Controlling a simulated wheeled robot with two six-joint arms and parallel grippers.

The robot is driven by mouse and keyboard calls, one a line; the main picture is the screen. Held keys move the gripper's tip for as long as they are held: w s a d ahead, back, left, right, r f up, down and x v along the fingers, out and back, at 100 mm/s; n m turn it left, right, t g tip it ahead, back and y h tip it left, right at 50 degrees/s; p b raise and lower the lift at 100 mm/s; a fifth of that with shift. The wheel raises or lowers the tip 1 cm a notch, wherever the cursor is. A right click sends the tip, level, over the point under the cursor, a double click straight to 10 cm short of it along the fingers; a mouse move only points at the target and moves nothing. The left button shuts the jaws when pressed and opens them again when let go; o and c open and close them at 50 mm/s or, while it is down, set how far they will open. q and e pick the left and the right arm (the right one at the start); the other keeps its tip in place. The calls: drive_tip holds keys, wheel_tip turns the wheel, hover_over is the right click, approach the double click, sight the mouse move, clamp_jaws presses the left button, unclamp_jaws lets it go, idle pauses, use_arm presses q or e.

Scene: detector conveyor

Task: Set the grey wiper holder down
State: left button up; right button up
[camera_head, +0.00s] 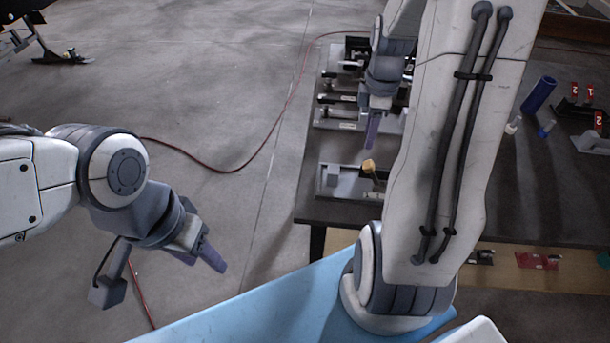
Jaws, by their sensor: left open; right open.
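My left gripper (208,258) has purple fingers and hangs over the bare floor at the left, apart from the table, open and empty. My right gripper (372,132) points down above the table's left part, open, with its purple fingers above a small grey fixture (335,190). On that fixture are a grey block (332,176) and a yellow-tipped piece (368,166), just below the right fingers. I cannot tell for certain which grey part is the wiper holder. My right arm hides the middle of the table.
The dark table (530,205) carries a fixture with several stations (345,112) at the back left. At the right are a blue cylinder (539,95), a grey angled part (590,143) and dark blocks with red number labels. A red cable (275,137) crosses the floor.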

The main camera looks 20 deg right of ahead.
drive_tip(key=s+a+r+m, duration=0.1)
drive_tip(key=a+r, duration=0.1)
drive_tip(key=a, duration=0.8)
drive_tip(key=s+a+r+m, duration=0.1)
drive_tip(key=a+r, duration=0.1)
drive_tip(key=a, duration=0.7)
drive_tip(key=s+a+r+m+y, duration=0.1)
drive_tip(key=s+a+m, duration=0.1)
drive_tip(key=s+a, duration=1)
drive_tip(key=shift+s+r, duration=0.25)
drive_tip(key=shift+s, duration=0.9)
